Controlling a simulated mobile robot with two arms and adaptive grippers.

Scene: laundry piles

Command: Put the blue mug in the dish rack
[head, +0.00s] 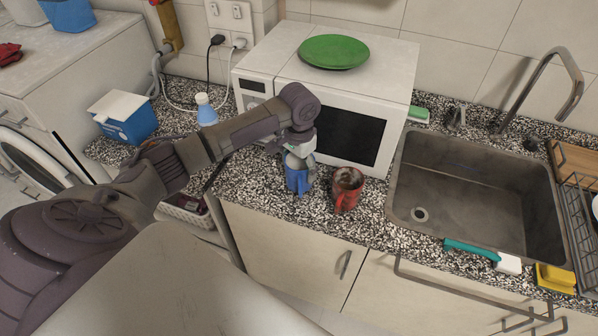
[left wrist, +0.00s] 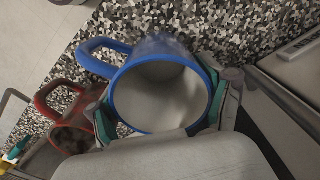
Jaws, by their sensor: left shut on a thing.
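The blue mug (head: 297,182) stands upright on the speckled counter in front of the microwave. My left gripper (head: 301,151) reaches down over it from above and is shut on it. In the left wrist view, the blue mug (left wrist: 160,97) is seen from above, with a white, empty-looking inside and its handle toward the upper left. The left gripper's teal-padded fingers (left wrist: 165,110) press on both sides of it. The dish rack (head: 583,232) is a dark wire rack at the far right, partly cut off by the picture edge. My right gripper is not in view.
A red mug (head: 346,190) with dark contents stands close to the right of the blue mug. The microwave (head: 400,112) is behind, with a green plate (head: 334,51) on top. The sink (head: 470,190) lies between the mugs and the rack, with a teal-handled brush (head: 470,249) along its front.

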